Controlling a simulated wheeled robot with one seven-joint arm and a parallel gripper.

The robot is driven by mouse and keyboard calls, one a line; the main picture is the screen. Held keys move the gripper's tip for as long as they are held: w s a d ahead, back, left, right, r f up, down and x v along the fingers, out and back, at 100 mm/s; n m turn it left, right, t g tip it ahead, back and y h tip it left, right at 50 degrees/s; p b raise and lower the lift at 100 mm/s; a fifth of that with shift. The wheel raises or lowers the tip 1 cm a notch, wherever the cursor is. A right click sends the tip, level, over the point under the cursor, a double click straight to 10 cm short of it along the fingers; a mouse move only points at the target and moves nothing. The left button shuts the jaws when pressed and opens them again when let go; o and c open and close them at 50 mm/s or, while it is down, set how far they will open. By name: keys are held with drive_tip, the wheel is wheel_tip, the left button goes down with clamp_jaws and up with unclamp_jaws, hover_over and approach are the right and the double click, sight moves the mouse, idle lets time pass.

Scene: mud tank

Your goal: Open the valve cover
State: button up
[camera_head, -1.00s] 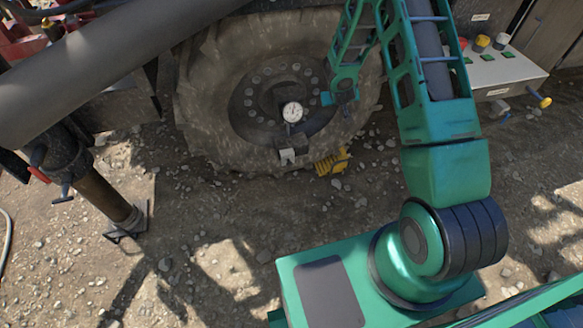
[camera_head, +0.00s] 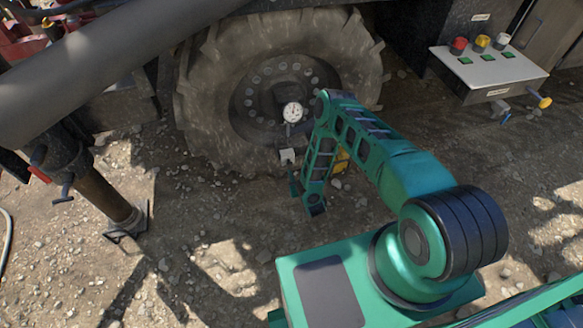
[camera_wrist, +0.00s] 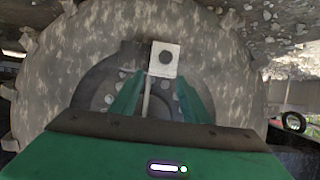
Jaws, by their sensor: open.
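A small pale square block (camera_head: 287,156) sits low on the wheel, under a round white gauge (camera_head: 292,112). In the head view my gripper is low in front of the wheel, mostly hidden by my arm.
The big muddy tyre (camera_head: 215,90) fills the back. A yellow object (camera_head: 342,160) lies at its foot, partly behind my arm. A control box (camera_head: 490,72) with coloured knobs stands at right. A support leg (camera_head: 105,195) stands at left. The gravel ground between is open.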

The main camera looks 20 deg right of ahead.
sight(290, 165)
drive_tip(key=x, duration=0.3)
drive_tip(key=f+x, duration=0.1)
drive_tip(key=x, duration=0.2)
drive_tip(key=a+x, duration=0.1)
drive_tip(key=x, duration=0.3)
drive_tip(key=shift+s+f, duration=0.15)
drive_tip(key=shift+s, duration=0.2)
clamp_jaws()
